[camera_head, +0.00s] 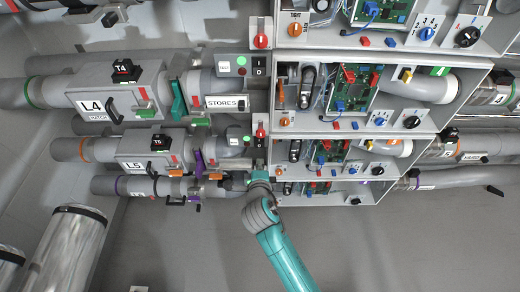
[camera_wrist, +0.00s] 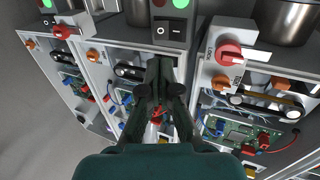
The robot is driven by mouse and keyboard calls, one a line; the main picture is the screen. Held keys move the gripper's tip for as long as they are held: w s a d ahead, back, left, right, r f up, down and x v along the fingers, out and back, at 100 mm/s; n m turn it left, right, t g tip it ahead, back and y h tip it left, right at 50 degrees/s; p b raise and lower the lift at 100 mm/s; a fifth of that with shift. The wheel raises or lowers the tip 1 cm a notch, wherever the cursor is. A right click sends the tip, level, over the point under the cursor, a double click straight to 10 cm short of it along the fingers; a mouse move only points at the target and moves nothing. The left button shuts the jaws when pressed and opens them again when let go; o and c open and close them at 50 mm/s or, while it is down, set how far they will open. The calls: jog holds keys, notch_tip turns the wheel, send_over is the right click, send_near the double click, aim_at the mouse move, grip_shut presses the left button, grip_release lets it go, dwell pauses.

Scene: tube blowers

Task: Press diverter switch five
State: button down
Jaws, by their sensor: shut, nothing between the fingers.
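The unit labelled L5 (camera_head: 140,165), with a small black T5 box (camera_head: 158,141) on it, sits in the lower left rows of pipes. A black rocker switch (camera_head: 259,143) is at the right end of that row, beside a green-lit button (camera_head: 246,139). The wrist view shows a black rocker switch marked with a dash and a circle (camera_wrist: 170,30), just above my fingertips in the picture. I cannot read a number on it. My gripper (camera_wrist: 160,65) is shut and empty, its dark fingers pointing at the panel below that switch. Contact cannot be told.
Red rotary knobs (camera_wrist: 229,53) and open circuit boxes (camera_wrist: 235,130) flank my fingers in the wrist view. Another rocker switch (camera_head: 259,66) is in the row above. Pipes run left and right of the cabinets. The grey floor in front is clear.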

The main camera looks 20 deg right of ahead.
aim_at(260, 146)
jog(key=x, duration=1)
jog(key=shift+w+f, duration=0.15)
